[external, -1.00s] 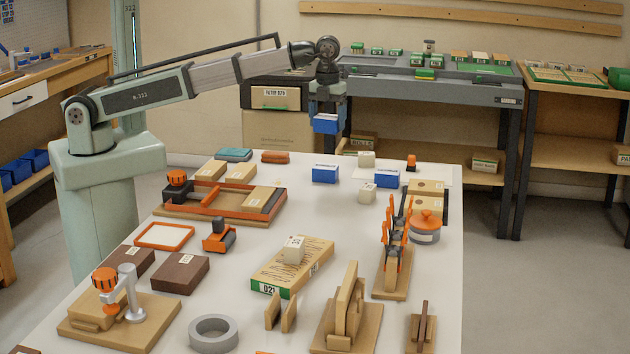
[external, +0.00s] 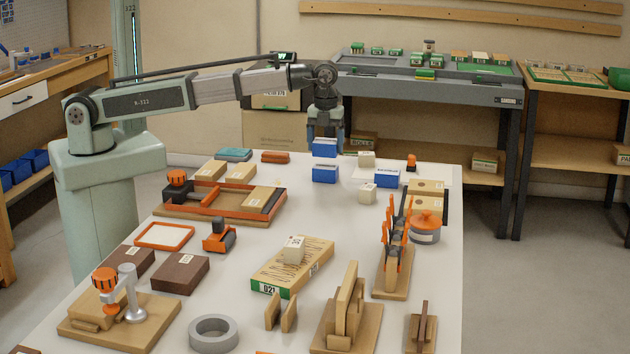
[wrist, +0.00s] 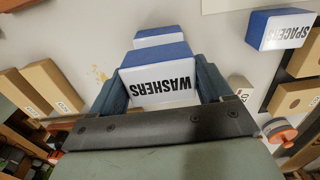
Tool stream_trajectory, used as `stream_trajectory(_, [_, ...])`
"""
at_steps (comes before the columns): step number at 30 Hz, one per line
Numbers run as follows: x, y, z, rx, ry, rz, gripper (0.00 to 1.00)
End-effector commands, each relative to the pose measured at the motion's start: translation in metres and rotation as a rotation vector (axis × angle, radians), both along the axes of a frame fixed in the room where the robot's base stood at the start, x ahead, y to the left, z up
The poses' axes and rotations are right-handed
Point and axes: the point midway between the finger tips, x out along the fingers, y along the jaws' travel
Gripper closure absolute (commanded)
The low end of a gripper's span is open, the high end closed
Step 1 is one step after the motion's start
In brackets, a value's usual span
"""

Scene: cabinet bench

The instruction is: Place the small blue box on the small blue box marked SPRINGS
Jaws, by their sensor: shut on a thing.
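My gripper (external: 325,142) is shut on a small blue box (external: 324,149) with a white front. In the wrist view this held box (wrist: 158,75) reads WASHERS and sits between both fingers. A second small blue box (external: 325,173) stands on the table just below the held one. It shows partly behind the held box in the wrist view (wrist: 160,38), its label hidden there and too small to read in the external view. The held box is upright, roughly above it, with a narrow gap visible.
A third blue box (external: 387,179), marked SPACERS in the wrist view (wrist: 283,30), stands to the right. Pale cubes (external: 367,193) are near it. An orange-rimmed tray (external: 262,200) lies at the left. An orange-lidded pot (external: 425,228) stands at the right.

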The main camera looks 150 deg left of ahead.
Motion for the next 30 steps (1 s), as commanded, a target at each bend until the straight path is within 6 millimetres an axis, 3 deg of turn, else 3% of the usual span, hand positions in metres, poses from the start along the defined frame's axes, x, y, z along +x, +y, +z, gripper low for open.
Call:
stream_trajectory(7, [0.0, 0.0, -0.028, -0.001, 0.001, 0.0, 0.55])
stream_trajectory(19, [0.0, 0.0, -0.032, 0.0, 0.0, 0.0, 0.55])
stream_trajectory(20, [0.0, 0.0, -0.032, 0.0, 0.0, 0.0, 0.2])
stream_trajectory(26, [0.0, 0.0, -0.032, 0.0, 0.0, 0.0, 0.01])
stream_trajectory(30, [0.0, 0.0, -0.032, 0.0, 0.0, 0.0, 0.0])
